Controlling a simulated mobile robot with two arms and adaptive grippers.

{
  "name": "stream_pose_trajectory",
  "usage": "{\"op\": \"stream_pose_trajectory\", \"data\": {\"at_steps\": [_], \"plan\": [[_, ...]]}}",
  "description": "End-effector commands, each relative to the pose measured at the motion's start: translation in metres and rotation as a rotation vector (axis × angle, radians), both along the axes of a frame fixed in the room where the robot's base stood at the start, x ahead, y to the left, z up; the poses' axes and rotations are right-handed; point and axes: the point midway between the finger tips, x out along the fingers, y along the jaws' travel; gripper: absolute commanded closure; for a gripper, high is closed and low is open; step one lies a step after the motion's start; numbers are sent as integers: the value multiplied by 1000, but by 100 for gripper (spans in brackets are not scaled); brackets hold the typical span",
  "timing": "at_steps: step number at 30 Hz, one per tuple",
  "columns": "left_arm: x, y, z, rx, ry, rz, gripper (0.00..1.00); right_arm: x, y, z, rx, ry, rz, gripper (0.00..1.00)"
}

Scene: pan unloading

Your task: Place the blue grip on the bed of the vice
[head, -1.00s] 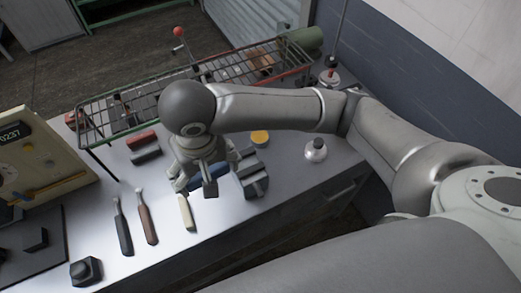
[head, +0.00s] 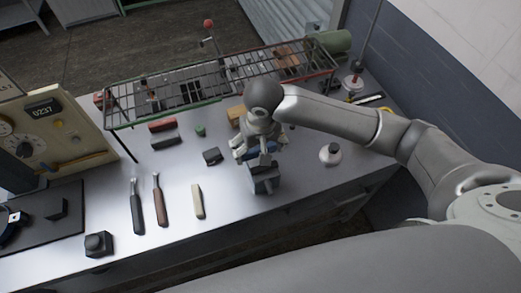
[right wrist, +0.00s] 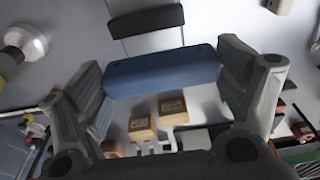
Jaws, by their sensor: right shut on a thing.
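The blue grip (right wrist: 160,72) lies between the two fingers of my right gripper (right wrist: 163,82), which is shut on it and spans it end to end. In the head view my right gripper (head: 257,152) is over the back part of the dark grey vice (head: 264,184), and only a little of the blue grip shows there. The vice stands on the bench right of the pale handle. The gripper partly hides the vice's bed, so I cannot tell whether the grip touches it. My left gripper is not in view.
A wire rack (head: 185,95) with several parts stands behind. A white-based bottle (head: 330,153) stands right of the vice. A pale handle (head: 198,201), a brown-handled tool (head: 160,210) and a dark-handled tool (head: 137,212) lie to the left. A small dark block (head: 212,156) is nearby.

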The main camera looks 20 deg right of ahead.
Motion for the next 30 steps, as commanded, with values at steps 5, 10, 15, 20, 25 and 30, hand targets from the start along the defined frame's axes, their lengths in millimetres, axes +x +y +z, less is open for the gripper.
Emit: {"op": "stream_pose_trajectory", "data": {"at_steps": [5, 10, 15, 20, 25, 30], "plan": [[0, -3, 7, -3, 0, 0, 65, 6, -11, -13, -3, 3, -2, 36], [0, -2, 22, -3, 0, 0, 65, 5, -9, -35, -1, 2, 0, 36], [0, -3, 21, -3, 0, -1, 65, 6, -8, -42, 0, -1, 1, 36], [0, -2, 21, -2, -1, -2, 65, 5, -8, -43, 1, -1, 1, 36], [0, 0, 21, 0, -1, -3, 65, 5, -8, -45, 1, -1, 1, 4], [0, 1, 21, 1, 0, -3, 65, 5, -8, -45, 1, -1, 1, 0]]}}
